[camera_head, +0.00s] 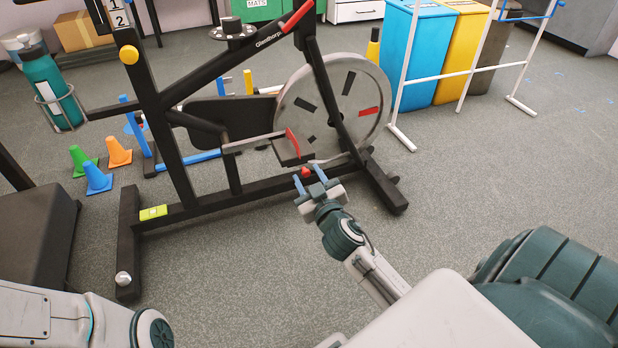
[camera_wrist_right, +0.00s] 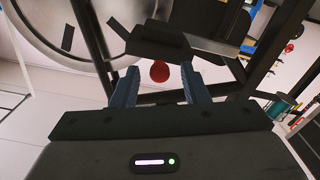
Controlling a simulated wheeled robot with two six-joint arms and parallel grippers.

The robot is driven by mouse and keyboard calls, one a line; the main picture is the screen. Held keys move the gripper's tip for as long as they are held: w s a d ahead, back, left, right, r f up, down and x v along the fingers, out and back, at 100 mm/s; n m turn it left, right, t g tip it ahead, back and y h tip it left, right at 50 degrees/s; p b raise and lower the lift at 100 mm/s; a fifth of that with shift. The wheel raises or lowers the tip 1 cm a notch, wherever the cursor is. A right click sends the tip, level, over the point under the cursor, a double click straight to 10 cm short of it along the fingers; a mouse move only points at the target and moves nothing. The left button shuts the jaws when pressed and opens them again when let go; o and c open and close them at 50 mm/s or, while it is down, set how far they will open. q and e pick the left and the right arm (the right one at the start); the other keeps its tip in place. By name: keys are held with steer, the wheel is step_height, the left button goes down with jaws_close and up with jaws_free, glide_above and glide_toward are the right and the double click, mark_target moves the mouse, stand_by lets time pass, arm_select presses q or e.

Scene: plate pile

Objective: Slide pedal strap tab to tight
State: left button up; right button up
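The exercise bike's black pedal (camera_head: 294,154) has a red strap (camera_head: 293,142) standing over it in the head view. A small red tab (camera_head: 306,172) hangs just below the pedal. My right gripper (camera_head: 309,176) is open close to the tab, pointing up at the pedal. In the right wrist view, the round red tab (camera_wrist_right: 160,71) appears between the two blue fingertips of the right gripper (camera_wrist_right: 159,72), with gaps on both sides. The pedal's underside (camera_wrist_right: 158,42) is just beyond. Contact is not visible. My left gripper is not in view.
The flywheel (camera_head: 345,100) and black bike frame (camera_head: 180,165) surround the pedal. Small cones, including an orange one (camera_head: 117,152), stand left of the bike. Blue (camera_head: 418,55) and yellow (camera_head: 462,60) bins stand behind a white rack. Floor to the right is clear.

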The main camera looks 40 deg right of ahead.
steer(key=v, duration=1)
steer(key=shift+s+p, duration=0.35)
steer(key=shift+p, duration=0.05)
steer(key=shift+a+r, duration=0.1)
steer(key=shift+a, duration=0.1)
